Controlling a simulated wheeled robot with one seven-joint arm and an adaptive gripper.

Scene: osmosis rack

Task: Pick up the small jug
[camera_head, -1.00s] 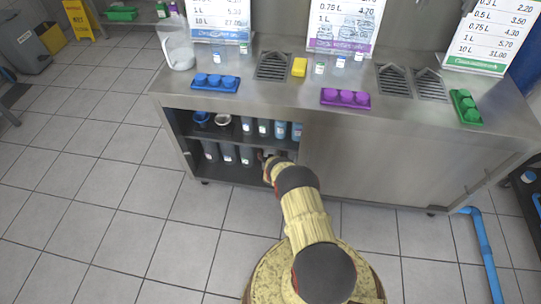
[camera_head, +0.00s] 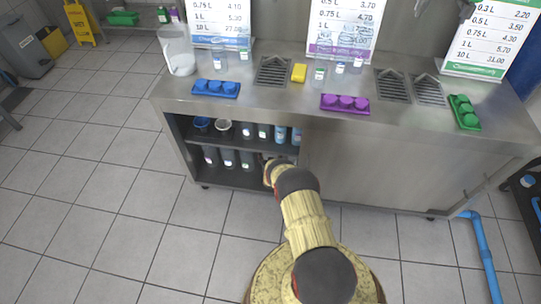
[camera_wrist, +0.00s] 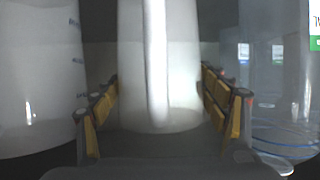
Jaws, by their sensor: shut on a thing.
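In the wrist view, a pale, whitish jug (camera_wrist: 133,65) stands upright straight ahead, its vertical handle (camera_wrist: 157,65) facing the camera. My gripper (camera_wrist: 160,95) has one yellow-padded finger on each side of this jug and is shut on it. The jug's top is cut off by the frame. In the head view, the end of my arm (camera_head: 277,173) reaches into the open left part of the steel cabinet at the lower shelf. The fingers and the jug are mostly hidden there.
A larger pale jug (camera_wrist: 38,80) with graduation marks is close on the left, and a clear container (camera_wrist: 275,90) close on the right. Bottles (camera_head: 228,158) fill the lower shelf beside my arm. The upper shelf (camera_head: 225,140) is just above. A big clear jug (camera_head: 178,50) stands on the counter.

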